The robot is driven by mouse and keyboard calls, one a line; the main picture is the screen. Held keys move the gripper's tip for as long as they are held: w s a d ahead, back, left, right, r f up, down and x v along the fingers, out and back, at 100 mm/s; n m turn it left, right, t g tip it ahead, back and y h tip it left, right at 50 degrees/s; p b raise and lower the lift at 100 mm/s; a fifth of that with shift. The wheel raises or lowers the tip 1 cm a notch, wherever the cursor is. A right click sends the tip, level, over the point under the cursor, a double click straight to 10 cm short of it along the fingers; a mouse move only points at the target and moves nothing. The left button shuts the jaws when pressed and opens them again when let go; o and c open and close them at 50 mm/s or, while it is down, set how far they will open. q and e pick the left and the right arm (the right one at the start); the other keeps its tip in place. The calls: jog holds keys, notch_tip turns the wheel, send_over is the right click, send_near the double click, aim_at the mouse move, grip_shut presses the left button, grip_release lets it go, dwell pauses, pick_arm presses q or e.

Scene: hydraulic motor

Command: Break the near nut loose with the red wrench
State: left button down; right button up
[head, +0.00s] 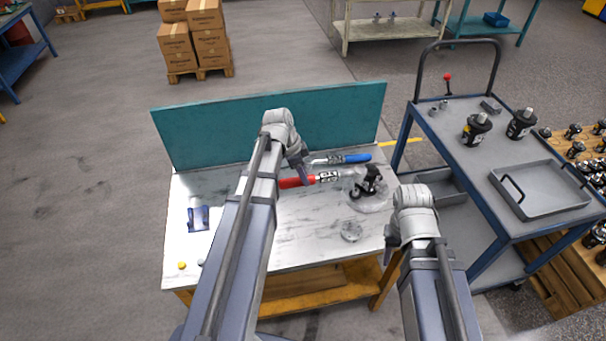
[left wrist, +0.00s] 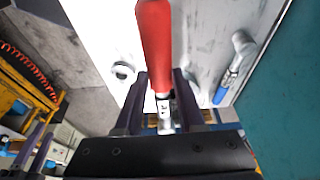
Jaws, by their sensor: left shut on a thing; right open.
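The red wrench (head: 292,183) lies along the worktable with its red handle to the left and its metal end toward the small black motor (head: 370,182). My left gripper (head: 304,178) is shut on the wrench; in the left wrist view the red handle (left wrist: 154,45) runs between its two fingers (left wrist: 158,98). The motor stands on a pale round base at the table's right side. The nuts are too small to make out, and I cannot tell whether the wrench touches one. My right gripper (head: 391,245) is open and empty by the table's right edge, partly hidden by its wrist.
A blue-handled wrench (head: 345,159) lies behind the red one. A teal panel (head: 230,127) closes the table's back. A blue cart (head: 510,232) with a grey tray (head: 540,207) stands right. The table's left part is mostly clear.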

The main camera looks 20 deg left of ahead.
aim_at(302, 186)
pick_arm(q)
jog(key=shift+f+b, duration=2.15)
jog(key=shift+f, duration=0.25)
jog(key=shift+a+f+b, duration=0.15)
jog(key=shift+f+b, duration=0.1)
jog(key=shift+b, duration=0.1)
jog(key=shift+f+b, duration=0.35)
jog(key=shift+b, duration=0.05)
jog(key=shift+f, duration=0.25)
jog(key=shift+s+f+b, duration=0.2)
jog(key=shift+f+b, duration=0.15)
jog(key=shift+b, duration=0.25)
